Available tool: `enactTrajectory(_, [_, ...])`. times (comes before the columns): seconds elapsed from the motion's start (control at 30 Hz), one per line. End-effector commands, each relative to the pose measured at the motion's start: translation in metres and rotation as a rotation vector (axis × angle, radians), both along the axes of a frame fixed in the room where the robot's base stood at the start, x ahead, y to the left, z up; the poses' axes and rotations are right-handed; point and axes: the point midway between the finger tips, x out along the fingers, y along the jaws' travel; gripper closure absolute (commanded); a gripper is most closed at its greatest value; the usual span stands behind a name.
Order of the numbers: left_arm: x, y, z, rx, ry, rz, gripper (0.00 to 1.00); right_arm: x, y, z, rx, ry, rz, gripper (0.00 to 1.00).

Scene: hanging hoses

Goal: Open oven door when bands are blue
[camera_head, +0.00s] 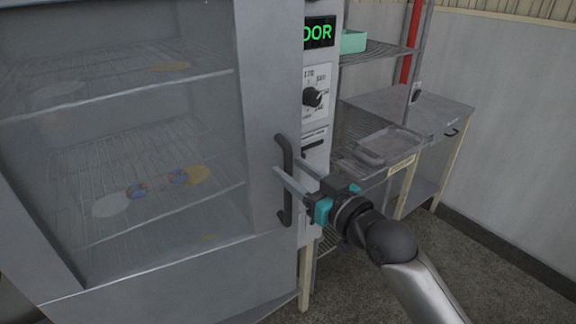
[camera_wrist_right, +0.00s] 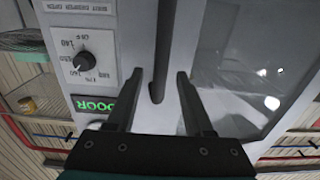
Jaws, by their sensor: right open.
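The oven door (camera_head: 262,120) is a grey frame around a large glass pane and looks shut. Its dark vertical handle (camera_head: 287,200) is on the right edge; the handle also shows in the right wrist view (camera_wrist_right: 163,45). My right gripper (camera_head: 288,169) is open, its fingers on either side of the handle, not closed on it; in the wrist view the fingertips (camera_wrist_right: 160,74) flank the handle's end. My left gripper is not in view.
The oven's control panel (camera_head: 318,90) has a black knob (camera_head: 312,97) and a green lit display (camera_head: 319,32) reading "DOR" or "DOOR", partly cut off. A metal table (camera_head: 440,112) and a rack with a tray (camera_head: 385,145) stand to the right. Floor shows at lower right.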

Motion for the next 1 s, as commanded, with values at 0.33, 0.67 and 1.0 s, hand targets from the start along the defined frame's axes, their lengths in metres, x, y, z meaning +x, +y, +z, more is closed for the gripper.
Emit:
enactTrajectory(0.33, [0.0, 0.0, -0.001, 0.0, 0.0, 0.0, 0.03, 0.018, 0.013, 0.0, 0.0, 0.0, 0.0, 0.48])
enactTrajectory(0.67, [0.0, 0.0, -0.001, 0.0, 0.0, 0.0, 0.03, 0.018, 0.013, 0.0, 0.0, 0.0, 0.0, 0.59])
enactTrajectory(1.0, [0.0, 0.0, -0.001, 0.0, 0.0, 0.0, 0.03, 0.018, 0.013, 0.0, 0.001, 0.001, 0.0, 0.97])
